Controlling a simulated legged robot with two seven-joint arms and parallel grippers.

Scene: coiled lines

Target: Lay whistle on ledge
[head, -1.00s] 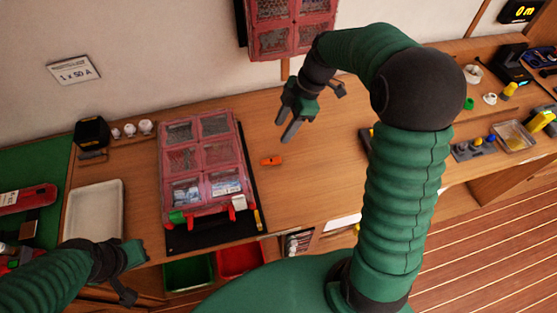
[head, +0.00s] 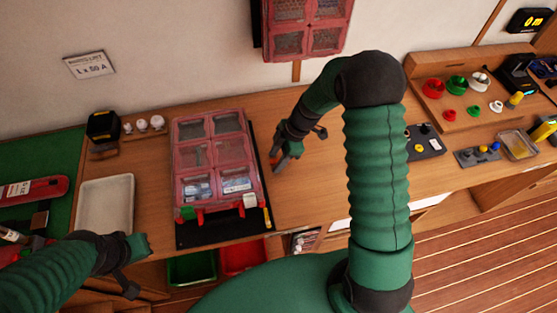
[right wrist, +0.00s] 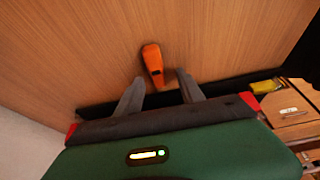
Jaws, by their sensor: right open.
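The orange whistle (right wrist: 152,64) lies on the wooden worktop in the right wrist view, just beyond and between the fingertips. My right gripper (right wrist: 160,88) is open, with one grey finger on each side of the whistle's near end; nothing is held. In the head view the right gripper (head: 277,164) is low over the worktop, right of the red organiser case, and a bit of the whistle (head: 273,155) shows beside it. My left gripper (head: 142,246) is at the lower left near the white tray; its fingers are not clear. I cannot tell for certain which surface is the ledge.
The red organiser case (head: 212,160) stands on a black mat (head: 215,235). A white tray (head: 105,205) is at left. A low wooden strip (head: 150,138) holds white knobs. A raised wooden stand (head: 440,112) at right holds coloured pieces. The worktop (head: 330,185) right of the gripper is clear.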

